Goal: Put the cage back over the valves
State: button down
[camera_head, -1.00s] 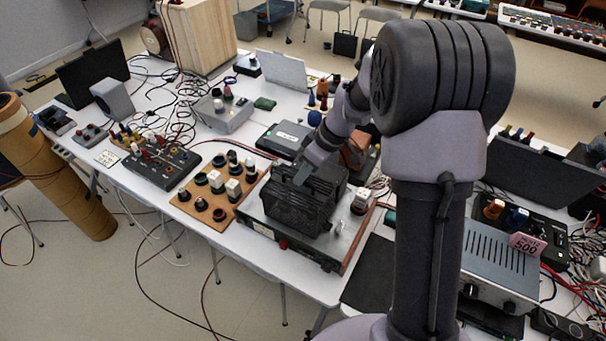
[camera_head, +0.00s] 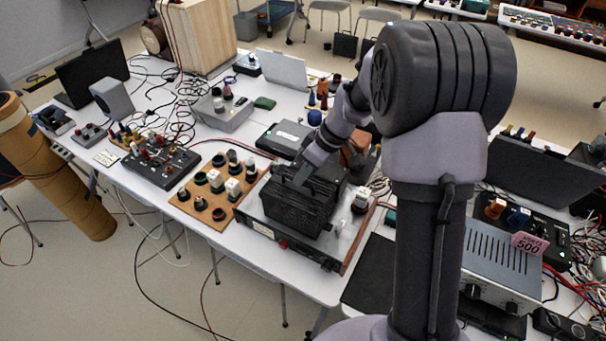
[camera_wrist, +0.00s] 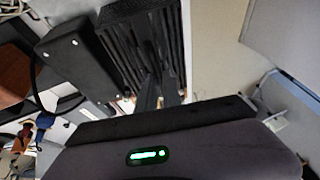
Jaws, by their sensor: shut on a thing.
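The black slatted cage (camera_head: 298,208) is at the amplifier chassis (camera_head: 262,230), a low box with a light top, dark front and wooden side. The cage looks level and covers the middle of the chassis top; I cannot tell whether it rests fully on it. The valves under it are hidden. My gripper (camera_head: 303,176) comes down from above and is shut on the top of the cage. In the wrist view my fingers (camera_wrist: 160,92) reach to the cage's dark slats (camera_wrist: 150,35). A small white-topped part (camera_head: 361,199) stands on the chassis right of the cage.
A wooden board (camera_head: 213,219) with several black and white parts lies just left of the chassis. A dark flat box (camera_head: 285,138) lies behind. Cables crowd the right side. A dark mat (camera_head: 370,275) lies at the front right. The table's front edge is close.

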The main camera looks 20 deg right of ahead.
jog(key=c, duration=1.4)
grip_release()
jog(key=shift+c, duration=0.2)
jog(key=p+v, duration=0.5)
jog(key=v, duration=1.2)
jog(key=s+a+r+m+t+h+b, duration=0.25)
jog(key=s+a+m+b, duration=0.3)
jog(key=s+a, duration=0.4)
jog(key=s+a+f+m+b, duration=0.1)
jog(key=s+m, duration=0.2)
jog(key=s, duration=0.3)
jog(key=s+a+f+m+t+b, duration=0.1)
jog(key=s+f+m, duration=0.1)
jog(key=s+m, duration=0.2)
jog(key=s, duration=0.3)
jog(key=shift+s+f, duration=0.3)
